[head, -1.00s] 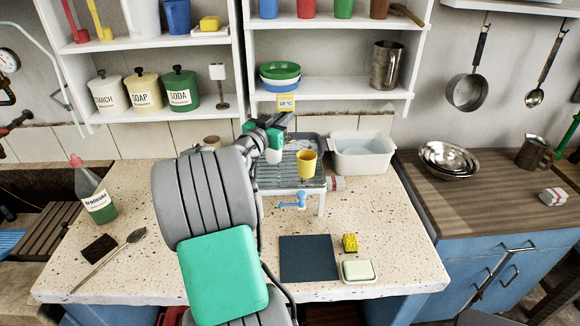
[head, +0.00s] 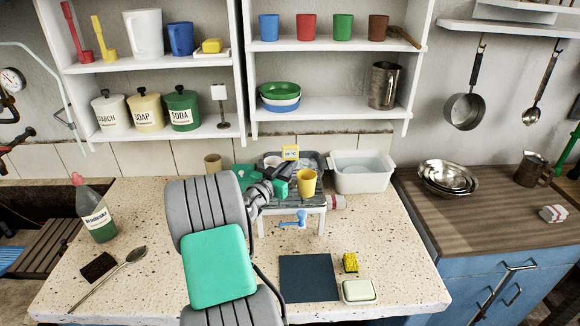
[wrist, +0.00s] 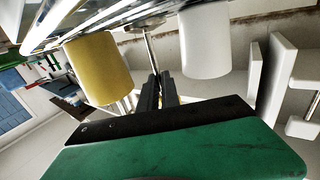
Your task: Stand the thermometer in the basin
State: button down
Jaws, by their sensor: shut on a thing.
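In the wrist view a thin metal stem (wrist: 151,52) runs up from between my closed fingers (wrist: 156,88). The stem's lower end is hidden in the head view. The basin, a white tub (head: 362,184) holding clear water, stands on the counter to the right of the rack, apart from the thermometer.
A yellow cup (head: 306,184) stands on the draining rack (head: 320,200), close to my gripper. A white cup (wrist: 205,42) is on the stem's other side in the wrist view. A shelf (head: 330,110) hangs above. The front counter holds a dark mat (head: 308,278).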

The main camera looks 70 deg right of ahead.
jog(key=c, duration=1.6)
grip_release()
jog(key=shift+r, duration=0.1)
